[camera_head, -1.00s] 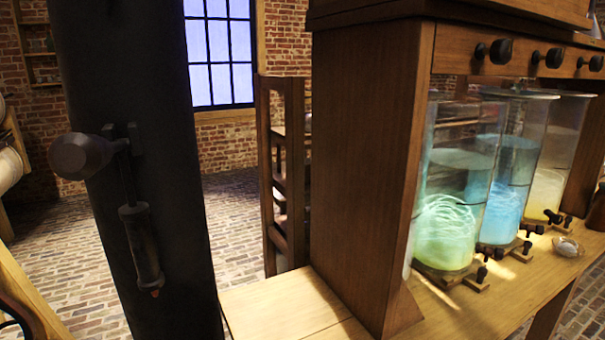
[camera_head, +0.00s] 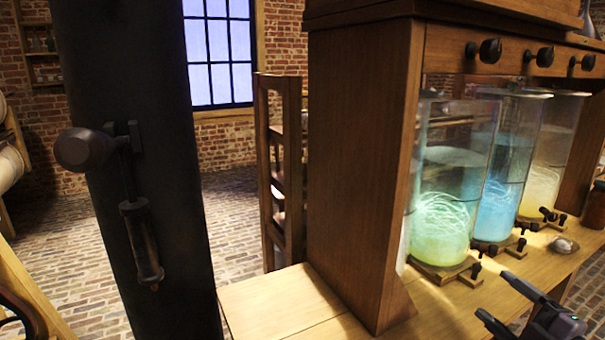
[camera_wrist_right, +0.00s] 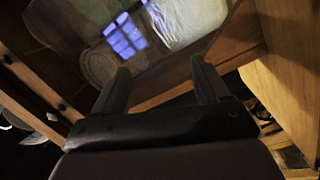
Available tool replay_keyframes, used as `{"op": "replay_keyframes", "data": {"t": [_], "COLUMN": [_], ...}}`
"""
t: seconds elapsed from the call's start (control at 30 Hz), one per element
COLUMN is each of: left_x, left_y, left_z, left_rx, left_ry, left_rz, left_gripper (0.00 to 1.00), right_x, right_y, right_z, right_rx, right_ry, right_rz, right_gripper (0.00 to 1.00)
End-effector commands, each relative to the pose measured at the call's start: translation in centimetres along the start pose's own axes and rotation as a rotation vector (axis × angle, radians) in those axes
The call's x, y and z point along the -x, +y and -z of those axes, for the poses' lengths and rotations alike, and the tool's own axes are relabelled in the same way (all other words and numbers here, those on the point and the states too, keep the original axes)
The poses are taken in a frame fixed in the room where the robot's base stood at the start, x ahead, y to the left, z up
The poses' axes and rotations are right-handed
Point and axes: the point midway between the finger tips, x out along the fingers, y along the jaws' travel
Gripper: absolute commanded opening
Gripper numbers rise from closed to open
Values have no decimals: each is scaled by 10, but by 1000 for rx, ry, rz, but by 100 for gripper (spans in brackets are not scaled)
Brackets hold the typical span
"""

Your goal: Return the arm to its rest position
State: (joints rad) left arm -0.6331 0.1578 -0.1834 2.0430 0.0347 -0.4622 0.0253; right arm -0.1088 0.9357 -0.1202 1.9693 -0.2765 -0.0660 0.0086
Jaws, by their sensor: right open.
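My right gripper (camera_head: 493,294) shows at the lower right of the head view, in front of the wooden bench (camera_head: 440,312) that carries the jars. Its two dark fingers are spread with nothing between them. My left gripper does not show in either view.
Glass jars with glowing green (camera_head: 441,215), blue (camera_head: 497,205) and yellow (camera_head: 545,180) contents stand on the bench beneath a knobbed wooden cabinet (camera_head: 450,50). A dark column (camera_head: 150,90) blocks part of the left. Brick floor (camera_head: 75,245) lies open there.

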Motion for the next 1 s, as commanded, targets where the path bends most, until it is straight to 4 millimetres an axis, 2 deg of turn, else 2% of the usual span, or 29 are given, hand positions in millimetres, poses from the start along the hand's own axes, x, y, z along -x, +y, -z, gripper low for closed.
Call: {"op": "replay_keyframes", "data": {"t": [0.03,0.17,0.3,0.4,0.5,0.7,0.73,0.77,1.0], "left_x": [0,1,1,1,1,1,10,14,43], "left_y": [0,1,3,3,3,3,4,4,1], "left_z": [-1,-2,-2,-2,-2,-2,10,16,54], "left_rx": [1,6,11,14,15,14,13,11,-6], "left_ry": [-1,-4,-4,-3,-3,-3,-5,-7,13], "left_rz": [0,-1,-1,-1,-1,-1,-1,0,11], "left_gripper": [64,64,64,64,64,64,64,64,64], "right_x": [8,30,61,84,106,144,142,142,146], "right_y": [-33,-106,-180,-226,-262,-317,-300,-292,-252], "right_z": [-1,0,13,28,46,87,89,90,102], "right_rx": [-115,-372,-640,-813,-963,-1225,-1209,-1201,-1180], "right_ry": [-43,-164,-306,-405,-493,-654,-646,-643,-645], "right_rz": [23,81,150,196,236,305,300,298,289], "right_gripper": [74,74,74,74,74,74,74,74,74]}}
